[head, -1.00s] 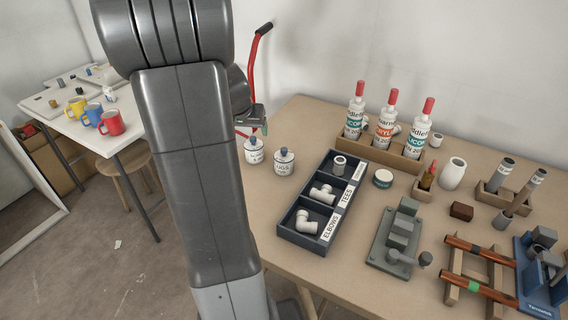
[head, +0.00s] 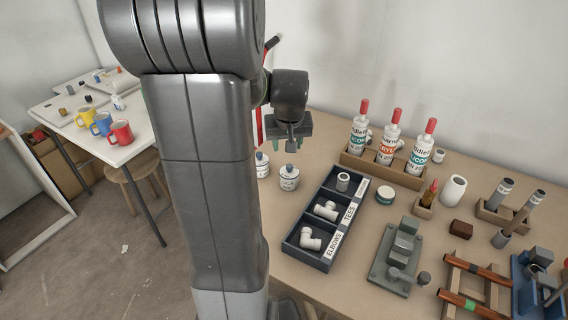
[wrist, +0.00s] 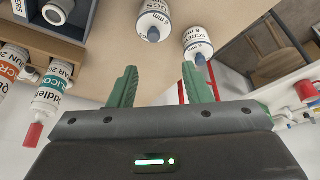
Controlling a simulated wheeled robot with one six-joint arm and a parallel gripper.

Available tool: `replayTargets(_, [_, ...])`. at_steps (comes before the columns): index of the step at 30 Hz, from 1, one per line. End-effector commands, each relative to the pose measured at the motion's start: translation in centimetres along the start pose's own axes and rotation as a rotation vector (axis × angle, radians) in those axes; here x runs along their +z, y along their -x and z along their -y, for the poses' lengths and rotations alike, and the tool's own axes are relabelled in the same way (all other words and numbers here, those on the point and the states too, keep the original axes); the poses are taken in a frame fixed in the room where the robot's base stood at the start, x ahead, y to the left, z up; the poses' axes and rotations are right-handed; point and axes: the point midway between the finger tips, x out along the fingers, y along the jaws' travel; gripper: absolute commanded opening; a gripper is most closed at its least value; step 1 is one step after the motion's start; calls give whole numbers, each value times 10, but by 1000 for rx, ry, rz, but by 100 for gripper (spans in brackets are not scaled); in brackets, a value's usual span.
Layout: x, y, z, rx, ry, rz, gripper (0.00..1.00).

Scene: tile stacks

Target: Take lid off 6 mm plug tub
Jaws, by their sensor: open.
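A dark compartment tray (head: 298,252) with white fittings stands right of the tubs. A wooden rack (head: 355,165) of several red-tipped bottles is at the back. Mugs are on a separate table (head: 148,135).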

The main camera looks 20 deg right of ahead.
Motion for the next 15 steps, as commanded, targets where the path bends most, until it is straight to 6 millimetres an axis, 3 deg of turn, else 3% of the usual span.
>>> replayTargets(3, [8,19,-17,-29,39,-1,44])
replayTargets(8, [15,29,-27,-59,83,-8,44])
replayTargets(11, [17,30,-29,-67,98,-11,44])
replayTargets(15, [18,17,-28,-72,103,-9,44])
